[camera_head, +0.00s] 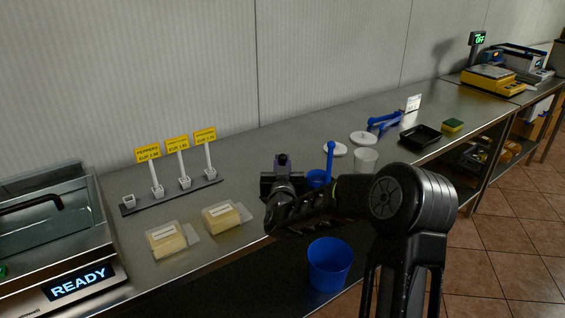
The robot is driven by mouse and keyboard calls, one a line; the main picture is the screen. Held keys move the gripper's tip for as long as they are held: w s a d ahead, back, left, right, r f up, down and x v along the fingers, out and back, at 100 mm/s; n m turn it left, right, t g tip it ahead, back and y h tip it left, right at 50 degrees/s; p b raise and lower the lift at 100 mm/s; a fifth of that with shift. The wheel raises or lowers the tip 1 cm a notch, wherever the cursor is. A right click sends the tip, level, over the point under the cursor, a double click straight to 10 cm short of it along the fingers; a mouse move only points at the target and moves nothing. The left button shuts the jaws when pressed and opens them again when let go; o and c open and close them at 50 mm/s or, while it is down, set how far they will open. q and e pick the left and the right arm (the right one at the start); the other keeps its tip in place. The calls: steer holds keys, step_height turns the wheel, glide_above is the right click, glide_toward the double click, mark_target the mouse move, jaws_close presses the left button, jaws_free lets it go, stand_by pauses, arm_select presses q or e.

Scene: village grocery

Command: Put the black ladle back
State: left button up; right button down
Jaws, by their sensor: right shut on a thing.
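My right arm reaches in from the lower right, and its dark gripper (283,187) is over the front part of the steel counter, seen from behind. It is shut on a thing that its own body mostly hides. I take this to be the black ladle, but I cannot make out its shape against the dark gripper. A small blue container (316,179) stands just right of the gripper, with a blue handle (330,158) rising upright at it. A larger blue bucket (330,264) is below, by the counter's front edge. My left gripper is not in view.
White lids (363,138), a clear cup (366,159), blue tongs (384,122), a black tray (420,136) and a sponge (453,125) are right.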

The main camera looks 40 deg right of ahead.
steer(key=shift+f, duration=0.1)
steer(key=c, duration=1.4)
jaws_free()
steer(key=shift+s+a, duration=0.15)
steer(key=shift+s, duration=0.05)
steer(key=b+v, duration=0.2)
steer(key=v, duration=0.9)
steer(key=shift+s+a, duration=0.2)
